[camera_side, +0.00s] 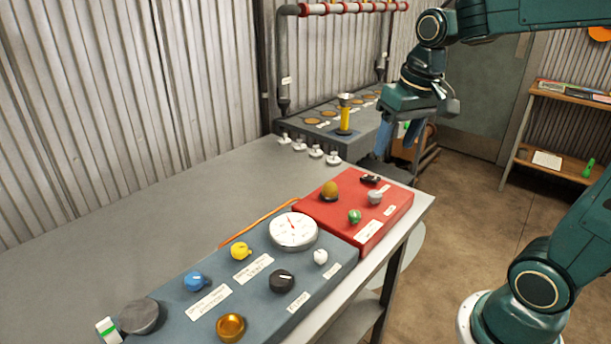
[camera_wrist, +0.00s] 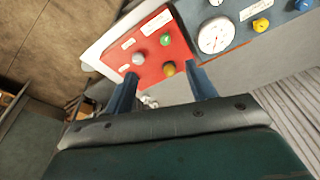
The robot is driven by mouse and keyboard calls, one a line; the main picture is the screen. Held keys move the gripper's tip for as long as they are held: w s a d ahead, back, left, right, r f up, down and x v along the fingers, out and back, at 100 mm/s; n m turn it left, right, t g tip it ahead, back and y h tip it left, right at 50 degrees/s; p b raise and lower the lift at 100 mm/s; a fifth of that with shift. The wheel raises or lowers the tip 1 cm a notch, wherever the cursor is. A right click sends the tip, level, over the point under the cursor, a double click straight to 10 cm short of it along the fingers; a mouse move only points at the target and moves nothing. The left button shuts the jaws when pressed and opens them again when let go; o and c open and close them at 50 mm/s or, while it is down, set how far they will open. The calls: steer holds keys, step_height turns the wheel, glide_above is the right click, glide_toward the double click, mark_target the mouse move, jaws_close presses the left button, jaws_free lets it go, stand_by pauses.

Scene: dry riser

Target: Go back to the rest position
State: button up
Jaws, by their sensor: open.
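My gripper (camera_side: 399,136) hangs from the green arm at the upper right of the side view, above and beyond the far end of the bench. Its blue fingers point down, and the space between them is empty. In the wrist view the two blue fingers (camera_wrist: 162,90) stand well apart with nothing held. Beyond them lies the red panel (camera_wrist: 150,47) with its green, grey and yellow-brown knobs. The gripper is apart from the red panel, which also shows in the side view (camera_side: 335,218).
The grey-blue panel (camera_side: 262,262) with a white dial (camera_side: 293,231) and several knobs lies on the bench (camera_side: 170,215). A grey block (camera_side: 350,145) with a yellow-stemmed fitting (camera_side: 345,115) stands near the gripper. A shelf (camera_side: 560,95) stands right.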

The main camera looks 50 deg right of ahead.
steer(key=s+a+n+t, duration=0.1)
steer(key=s+a+n, duration=0.1)
steer(key=s, duration=0.3)
steer(key=s+a+f+n+t, duration=0.1)
steer(key=s+a+n, duration=0.1)
steer(key=s+a, duration=0.3)
steer(key=shift+s+t+y, duration=0.3)
steer(key=shift+s+t, duration=0.1)
steer(key=shift+s, duration=0.4)
steer(key=shift+w, duration=0.15)
steer(key=m+g, duration=0.4)
steer(key=g, duration=0.2)
glide_above(375, 193)
step_height(375, 193, down, 6)
steer(key=shift+f, duration=0.1)
steer(key=shift+f, duration=6.85)
